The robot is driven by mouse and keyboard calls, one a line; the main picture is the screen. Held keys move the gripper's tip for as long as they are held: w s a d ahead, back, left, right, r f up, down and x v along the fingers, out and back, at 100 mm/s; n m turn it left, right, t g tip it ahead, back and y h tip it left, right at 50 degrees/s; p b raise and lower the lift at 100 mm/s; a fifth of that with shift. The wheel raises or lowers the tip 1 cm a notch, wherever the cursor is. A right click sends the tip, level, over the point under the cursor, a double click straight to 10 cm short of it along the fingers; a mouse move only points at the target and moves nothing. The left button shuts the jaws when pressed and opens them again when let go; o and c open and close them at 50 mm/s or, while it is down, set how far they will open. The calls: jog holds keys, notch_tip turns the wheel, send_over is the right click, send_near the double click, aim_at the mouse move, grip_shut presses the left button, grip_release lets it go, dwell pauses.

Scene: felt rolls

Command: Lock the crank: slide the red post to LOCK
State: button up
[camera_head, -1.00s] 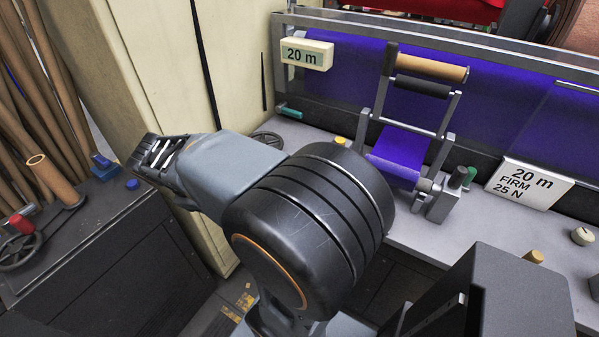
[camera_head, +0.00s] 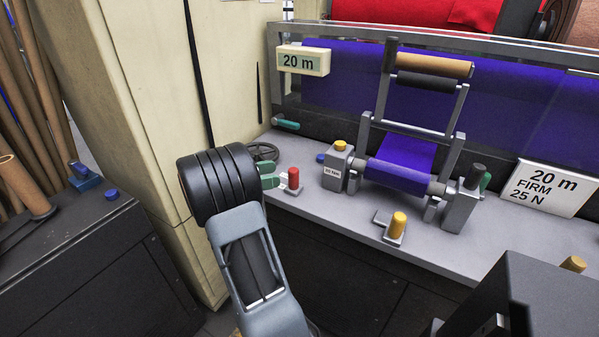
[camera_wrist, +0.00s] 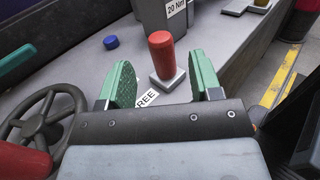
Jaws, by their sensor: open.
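The red post (camera_head: 293,178) stands upright on a small grey block on the bench, right of the dark handwheel (camera_head: 264,151). In the wrist view the red post (camera_wrist: 161,54) and its grey block (camera_wrist: 172,83) show between and just beyond my green fingertips. A white label (camera_wrist: 147,98), partly hidden, reads "REE" beside the block. No LOCK marking can be read. My gripper (camera_wrist: 162,72) is open, with a finger on either side of the post's line and no clear contact. The spoked handwheel (camera_wrist: 42,118) is left of my fingers, with a red handle (camera_wrist: 22,161) near it.
A grey box (camera_head: 338,168) with a "20 Nm" label stands right of the post. A yellow post (camera_head: 397,226) stands farther right. A cream cabinet (camera_head: 150,130) is close on the left.

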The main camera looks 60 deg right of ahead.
send_over(300, 186)
dwell(0.4)
jog(key=shift+c, duration=0.2)
grip_shut()
dwell(0.4)
